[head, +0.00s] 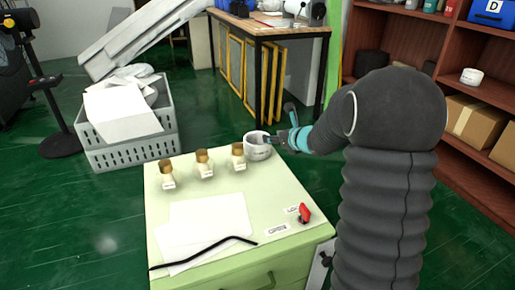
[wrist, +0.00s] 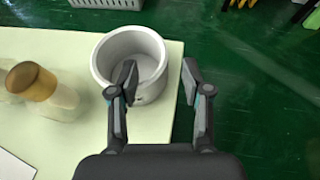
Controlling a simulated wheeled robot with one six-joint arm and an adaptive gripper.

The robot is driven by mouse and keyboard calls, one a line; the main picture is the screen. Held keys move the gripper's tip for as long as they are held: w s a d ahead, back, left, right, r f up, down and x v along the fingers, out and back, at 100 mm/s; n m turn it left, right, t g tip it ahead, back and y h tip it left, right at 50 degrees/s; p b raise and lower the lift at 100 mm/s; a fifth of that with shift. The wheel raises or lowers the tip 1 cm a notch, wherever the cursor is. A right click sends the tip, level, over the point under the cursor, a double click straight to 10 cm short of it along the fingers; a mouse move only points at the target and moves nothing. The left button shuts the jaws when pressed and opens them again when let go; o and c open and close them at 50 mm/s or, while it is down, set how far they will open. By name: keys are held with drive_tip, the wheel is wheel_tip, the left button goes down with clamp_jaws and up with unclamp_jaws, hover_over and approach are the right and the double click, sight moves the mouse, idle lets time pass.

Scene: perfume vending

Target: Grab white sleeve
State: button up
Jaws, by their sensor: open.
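The white sleeve (head: 257,153) is a short, open-topped white ring standing upright at the far right corner of the pale green cabinet top (head: 285,195). In the wrist view the sleeve (wrist: 102,55) shows its opening. My gripper (wrist: 158,78) is open, and it also shows in the head view (head: 272,139) at the sleeve's right side. In the wrist view, the left finger overlaps the sleeve's opening and the right finger is outside its right wall, so the wall lies between them. Whether either finger touches the sleeve I cannot tell.
Several small bottles with gold caps (head: 204,163) stand left of the sleeve; one (wrist: 35,85) is close in the wrist view. White paper (head: 212,222), a black strip (head: 205,252) and a red switch (head: 304,213) lie nearer. A grey crate (head: 130,145) stands left, shelves right.

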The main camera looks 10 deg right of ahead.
drive_tip(key=shift+x, duration=2.7)
clamp_jaws()
